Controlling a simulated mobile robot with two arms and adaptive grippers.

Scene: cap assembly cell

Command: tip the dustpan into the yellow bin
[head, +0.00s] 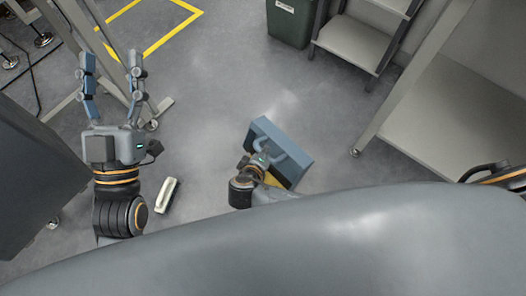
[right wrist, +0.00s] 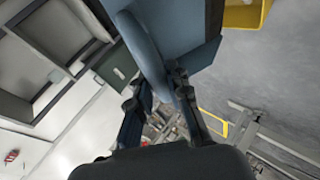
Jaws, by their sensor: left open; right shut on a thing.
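The blue dustpan (head: 294,142) is tilted in the middle of the head view. My right gripper (head: 266,160) is shut on its handle; the dustpan also fills the top of the right wrist view (right wrist: 195,30). The yellow bin (head: 271,181) shows only as a small patch below the dustpan, mostly hidden by it and my right arm. In the right wrist view, part of the yellow bin (right wrist: 248,14) shows at the top right beside the dustpan. Whether they touch, and what the dustpan holds, I cannot tell. My left gripper (head: 110,66) is open and empty above the floor.
A hand brush (head: 168,195) lies on the floor right of my left arm. A dark green bin (head: 291,20) and a grey shelf unit (head: 358,42) stand at the back. A bench (head: 450,120) is at the right, a dark cabinet (head: 35,180) at the left. The middle floor is clear.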

